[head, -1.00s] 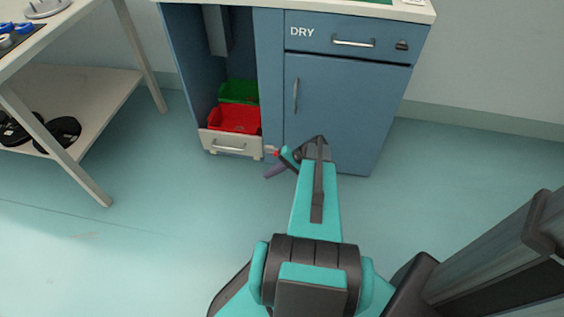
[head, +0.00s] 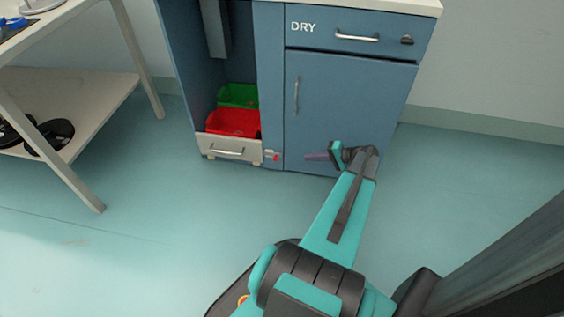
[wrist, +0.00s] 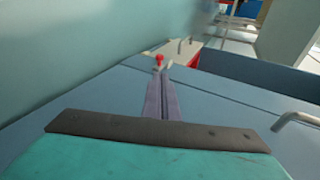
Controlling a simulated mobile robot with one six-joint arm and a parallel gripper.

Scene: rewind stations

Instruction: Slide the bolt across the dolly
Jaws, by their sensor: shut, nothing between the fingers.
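The bolt shows as a small red knob (head: 276,157) on a pale fitting, low on the cabinet post just right of the dolly. The knob also shows in the wrist view (wrist: 159,61), beyond my fingertips. The dolly (head: 212,147) is a low pale cart with a grey bar handle, standing in the cabinet's open left bay. I cannot tell whether the bolt's rod reaches across its front. My gripper (head: 307,156) is shut and empty, its purple fingers pointing left, right of the knob and apart from it in the head view. The fingers (wrist: 162,98) lie together in the wrist view.
A red bin (head: 233,123) and a green bin (head: 238,96) ride on the dolly. The blue DRY cabinet door (head: 345,105) with its upright handle (head: 296,95) is close behind my gripper. A table with a lower shelf (head: 90,100) stands left. The floor before the dolly is clear.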

